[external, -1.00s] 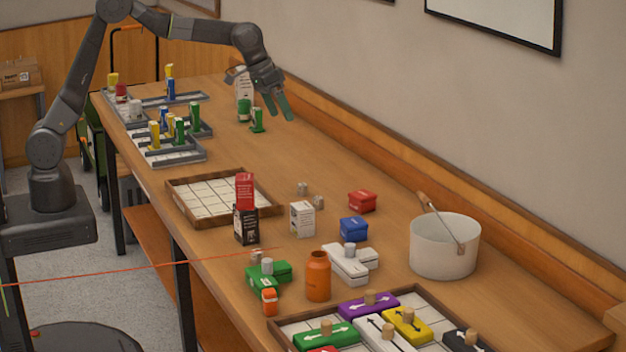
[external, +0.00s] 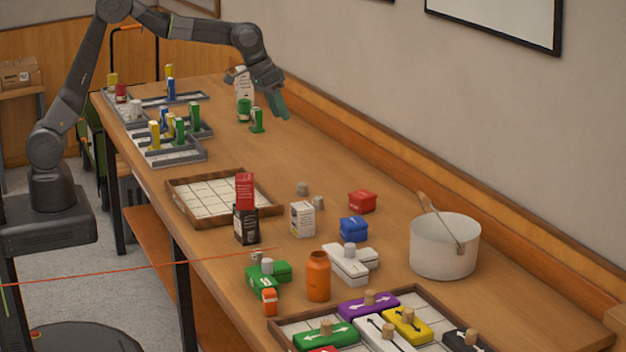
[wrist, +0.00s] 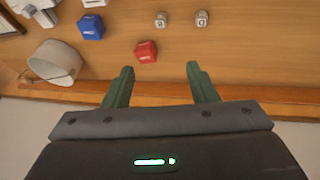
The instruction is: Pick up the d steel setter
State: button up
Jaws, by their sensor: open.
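Two small grey-beige setter blocks stand apart on the wooden table: one setter (external: 302,188) farther back, another (external: 318,201) nearer. In the wrist view they show near the top, one setter (wrist: 202,18) at right and one setter (wrist: 161,19) at its left. Each has a dark mark on its face, too small to read surely, so I cannot tell which is the d one. My gripper (external: 279,105) is open and empty, above the table toward its far end, well away from both blocks. Its two green fingers (wrist: 160,70) are spread in the wrist view.
A red box (external: 361,202), blue box (external: 353,229) and white carton (external: 302,219) stand near the setters. A wood-rimmed tray (external: 181,204) is to their left, a white pot (external: 444,247) to their right. Green pieces (external: 257,121) stand just below my gripper. Mid-table beyond the setters is clear.

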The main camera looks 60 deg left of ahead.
jog(key=w+a+f+m+t+b, duration=0.15)
jog(key=a+f+m, duration=0.25)
jog(key=a+f, duration=0.6)
send_near(301, 184)
jog(key=x, duration=0.3)
jog(key=shift+s+f, duration=0.25)
jog(key=shift+s, duration=0.05)
jog(key=shift+w+p+x, duration=0.25)
jog(key=shift+p+x, duration=0.7)
jog(key=shift+x, duration=2.15)
jog(key=shift+d+r, duration=0.1)
jog(key=shift+r, duration=0.1)
jog(key=c, duration=1.1)
